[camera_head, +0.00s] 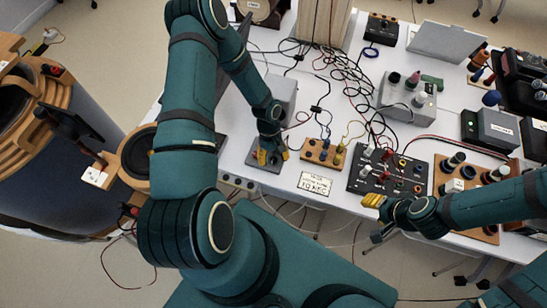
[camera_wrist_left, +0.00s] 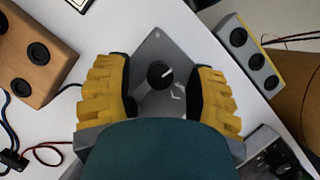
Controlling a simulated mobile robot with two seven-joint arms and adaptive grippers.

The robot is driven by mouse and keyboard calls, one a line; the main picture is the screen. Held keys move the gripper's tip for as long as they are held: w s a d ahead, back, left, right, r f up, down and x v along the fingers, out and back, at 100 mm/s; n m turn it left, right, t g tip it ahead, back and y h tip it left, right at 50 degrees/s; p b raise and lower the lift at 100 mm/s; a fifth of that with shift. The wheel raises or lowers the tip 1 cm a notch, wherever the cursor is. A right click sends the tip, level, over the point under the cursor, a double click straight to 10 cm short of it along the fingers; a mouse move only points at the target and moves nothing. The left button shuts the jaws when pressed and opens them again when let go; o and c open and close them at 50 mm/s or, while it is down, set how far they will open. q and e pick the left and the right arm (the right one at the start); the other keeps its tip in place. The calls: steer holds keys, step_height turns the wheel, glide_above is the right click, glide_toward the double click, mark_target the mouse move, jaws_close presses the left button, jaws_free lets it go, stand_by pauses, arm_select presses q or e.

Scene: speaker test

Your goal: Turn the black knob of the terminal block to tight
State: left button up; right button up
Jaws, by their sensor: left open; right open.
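A black round knob (camera_wrist_left: 160,74) with a white pointer line sits on a grey plate (camera_wrist_left: 153,46). In the left wrist view the line points to the upper right, and a white mark is on the plate below right. My left gripper (camera_wrist_left: 160,82) is open, its yellow fingers on either side of the knob with gaps between. In the head view my left gripper (camera_head: 273,155) is over the grey plate (camera_head: 255,165) at the table's front edge and hides the knob. My right gripper (camera_head: 376,204) is open and empty at the front edge of the black board.
Beside the plate are a wooden block with coloured posts (camera_head: 325,154) and a white label card (camera_head: 315,184). A black board with several knobs (camera_head: 385,172) lies to the right. A grey box (camera_head: 283,92) stands behind. Loose cables (camera_head: 345,75) cross the table.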

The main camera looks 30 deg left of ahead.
arm_select(q)
steer(key=shift+s+f, duration=0.1)
steer(key=shift+f, duration=0.1)
jaws_close()
steer(key=shift+d, duration=0.1)
steer(key=m+g+y+b, duration=0.1)
steer(key=m+b, duration=0.1)
steer(key=m, duration=0.1)
steer(key=shift+f+m+b, duration=0.15)
steer(key=shift+m+b, duration=0.15)
steer(key=m+y+b, duration=0.1)
steer(key=m+b, duration=0.1)
steer(key=m, duration=0.1)
steer(key=shift+m, duration=0.3)
steer(key=m+y+b, duration=0.2)
steer(key=m, duration=0.3)
steer(key=shift+s+m, duration=0.1)
steer(key=shift+m, duration=0.2)
steer(key=shift+m+y+b, duration=0.5)
steer(key=shift+m+b, duration=0.05)
steer(key=shift+m, duration=0.15)
steer(key=shift+s, duration=0.1)
